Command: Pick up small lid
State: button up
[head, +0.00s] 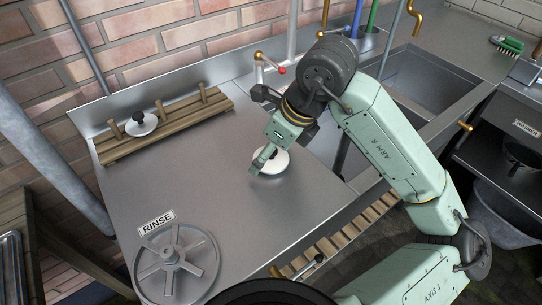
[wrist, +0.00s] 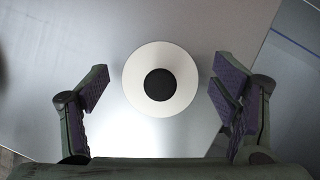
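A round white lid (head: 273,165) with a dark knob lies flat on the metal worktop, partly hidden by my gripper (head: 264,160) in the head view. In the wrist view the lid (wrist: 140,84) shows whole, its black knob (wrist: 160,85) near the middle of the picture. My gripper is open, with one purple-padded finger to each side of the lid and a gap between pads and rim. I see no contact. A second pale lid (head: 141,127) with a black knob rests at the wooden rack; I cannot tell from size which is the small one.
The wooden peg rack (head: 180,125) stands along the back of the worktop (head: 215,185). A spoked grey wheel (head: 175,265) lies at the front left by a RINSE sign (head: 157,222). A sink basin (head: 415,85) is at the right. The worktop left of my gripper is clear.

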jog(key=c, duration=1)
